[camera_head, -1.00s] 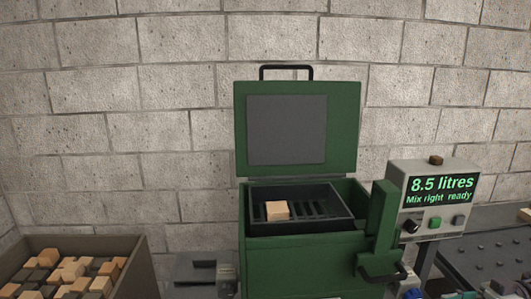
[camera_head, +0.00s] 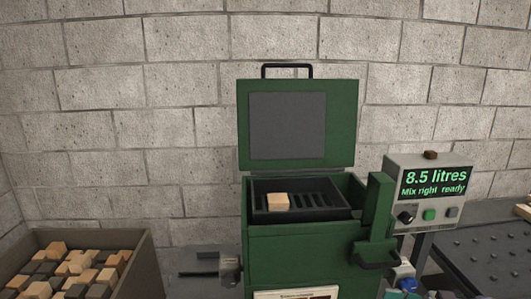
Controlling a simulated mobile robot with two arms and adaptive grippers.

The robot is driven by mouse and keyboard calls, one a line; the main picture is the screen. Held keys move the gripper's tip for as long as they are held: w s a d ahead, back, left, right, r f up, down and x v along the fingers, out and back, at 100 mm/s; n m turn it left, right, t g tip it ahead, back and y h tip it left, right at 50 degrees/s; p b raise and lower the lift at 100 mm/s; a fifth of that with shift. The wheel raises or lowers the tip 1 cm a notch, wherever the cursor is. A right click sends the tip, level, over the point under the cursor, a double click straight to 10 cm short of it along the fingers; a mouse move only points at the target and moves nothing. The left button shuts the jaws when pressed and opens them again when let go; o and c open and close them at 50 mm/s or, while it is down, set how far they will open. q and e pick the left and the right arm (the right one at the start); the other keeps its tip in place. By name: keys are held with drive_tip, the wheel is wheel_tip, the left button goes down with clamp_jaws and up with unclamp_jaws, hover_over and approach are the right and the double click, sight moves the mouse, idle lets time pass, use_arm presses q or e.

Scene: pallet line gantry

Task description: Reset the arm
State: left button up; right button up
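Neither of my grippers shows in the head view. A green machine (camera_head: 300,250) stands in the middle with its lid (camera_head: 342,125) raised. Inside its opening is a dark slotted tray (camera_head: 318,212), with one pale wooden block (camera_head: 277,201) at its left. I cannot tell whether this part moves.
A bin (camera_head: 143,260) of pale and dark blocks is at lower left. A control box (camera_head: 430,216) at right reads "8.5 litres" and "Mix right ready". A dark perforated table (camera_head: 490,250) is at far right. A block wall (camera_head: 180,120) closes off the back.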

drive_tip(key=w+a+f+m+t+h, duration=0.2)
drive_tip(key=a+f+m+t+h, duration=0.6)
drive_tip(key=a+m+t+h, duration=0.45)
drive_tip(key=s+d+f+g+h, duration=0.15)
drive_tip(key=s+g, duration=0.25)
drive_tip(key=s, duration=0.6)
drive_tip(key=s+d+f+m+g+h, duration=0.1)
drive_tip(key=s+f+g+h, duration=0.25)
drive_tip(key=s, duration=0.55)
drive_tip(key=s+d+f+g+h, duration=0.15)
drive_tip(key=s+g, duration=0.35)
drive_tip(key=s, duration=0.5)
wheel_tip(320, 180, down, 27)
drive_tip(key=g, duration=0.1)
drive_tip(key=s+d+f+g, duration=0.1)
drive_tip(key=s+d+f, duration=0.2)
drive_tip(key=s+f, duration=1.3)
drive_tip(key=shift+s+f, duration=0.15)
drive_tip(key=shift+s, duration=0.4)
